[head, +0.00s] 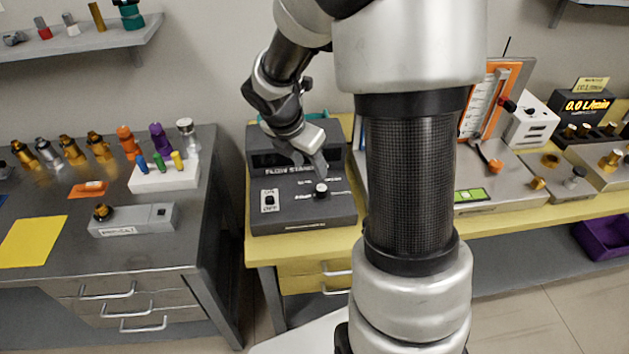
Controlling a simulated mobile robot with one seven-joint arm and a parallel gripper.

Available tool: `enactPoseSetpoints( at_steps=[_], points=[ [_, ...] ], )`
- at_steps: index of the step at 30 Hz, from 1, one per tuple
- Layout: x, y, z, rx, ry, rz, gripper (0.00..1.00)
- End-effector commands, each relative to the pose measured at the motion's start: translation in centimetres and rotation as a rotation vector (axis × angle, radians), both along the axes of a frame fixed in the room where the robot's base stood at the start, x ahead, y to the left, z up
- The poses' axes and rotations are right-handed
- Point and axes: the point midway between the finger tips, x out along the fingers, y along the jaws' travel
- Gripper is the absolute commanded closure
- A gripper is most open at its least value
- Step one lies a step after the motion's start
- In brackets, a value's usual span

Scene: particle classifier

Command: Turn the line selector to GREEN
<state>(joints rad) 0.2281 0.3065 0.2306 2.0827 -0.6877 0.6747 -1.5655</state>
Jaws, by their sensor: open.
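A dark box labelled "FLOW STAND" (285,222) stands on the yellow bench. A small round knob with a pale cap (320,189) sits on its sloped front panel, with small labels around it that are too small to read. No label reading GREEN can be made out, and I cannot tell where the knob points. My gripper (320,167) reaches down from above, open, with its fingertips just above and behind the knob. I cannot tell whether they touch it. Part of the panel behind the knob is hidden by the gripper.
An ON/OFF switch (269,201) is on the panel's left. My arm blocks the view right of the stand. A grey bench (60,285) on the left holds several fittings and a white block (165,180). An orange-framed board (490,98) and a flow display (587,106) stand at right.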

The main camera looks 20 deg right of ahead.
Motion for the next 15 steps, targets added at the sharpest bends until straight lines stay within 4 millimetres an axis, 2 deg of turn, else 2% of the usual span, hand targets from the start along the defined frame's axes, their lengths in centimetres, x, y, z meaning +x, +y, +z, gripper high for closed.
enactPoseSetpoints(
  at_steps=[1,6,15],
  points=[
    [0.1,-0.4,-1.6,0.001,0.005,-0.001,0.55],
    [0.8,-1.7,-5.0,0.000,0.004,-0.002,0.55],
    [1.9,-3.5,-10.0,0.001,0.001,-0.001,0.55]
  ],
)
